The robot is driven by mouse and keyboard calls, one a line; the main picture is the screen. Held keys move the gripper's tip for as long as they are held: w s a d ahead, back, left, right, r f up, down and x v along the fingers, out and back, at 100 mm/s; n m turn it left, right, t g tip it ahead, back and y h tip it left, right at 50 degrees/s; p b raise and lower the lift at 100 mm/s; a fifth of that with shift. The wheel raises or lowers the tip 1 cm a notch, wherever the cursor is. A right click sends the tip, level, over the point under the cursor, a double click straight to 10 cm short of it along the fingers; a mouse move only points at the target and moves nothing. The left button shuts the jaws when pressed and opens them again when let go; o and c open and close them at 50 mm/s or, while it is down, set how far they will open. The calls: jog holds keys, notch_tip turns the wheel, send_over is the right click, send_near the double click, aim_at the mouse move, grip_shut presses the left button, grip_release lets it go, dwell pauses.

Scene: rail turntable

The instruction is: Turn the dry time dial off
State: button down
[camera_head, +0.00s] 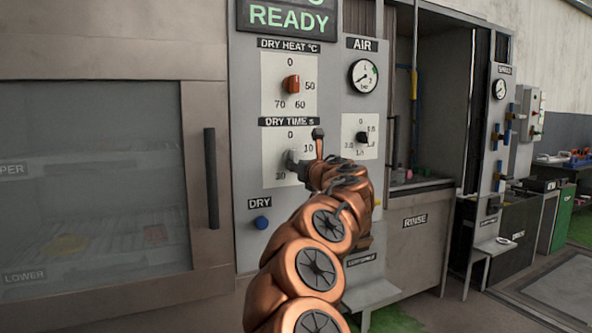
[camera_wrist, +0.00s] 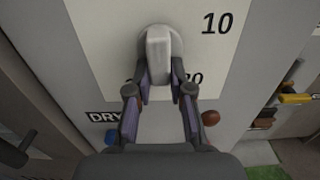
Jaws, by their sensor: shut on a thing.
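The dry time dial (camera_head: 291,158) is a pale grey knob on a white scale plate under the "DRY TIME s" label. In the wrist view the dial (camera_wrist: 158,52) shows a bar-shaped grip standing along the picture's vertical, with "10" to its upper right. The numbers below it are partly hidden by my fingers, and I cannot tell which mark it points at. My gripper (camera_wrist: 160,88) has a finger on each side of the bar's lower part, closed on it. In the head view my gripper (camera_head: 303,169) reaches the dial from the right and partly covers its scale.
Above is the orange dry heat dial (camera_head: 291,84); below is a blue DRY button (camera_head: 262,222). An air gauge (camera_head: 364,75) and a black dial (camera_head: 362,137) are to the right. The oven door handle (camera_head: 211,178) stands out at left. A sign (camera_head: 288,18) reads READY.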

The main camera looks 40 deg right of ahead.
dwell(0.4)
jog(key=c, duration=1)
grip_release()
jog(key=shift+c, duration=0.2)
jog(key=shift+s, duration=0.1)
jog(key=v, duration=1.1)
jog(key=shift+s+a, duration=0.15)
jog(key=shift+s, duration=0.2)
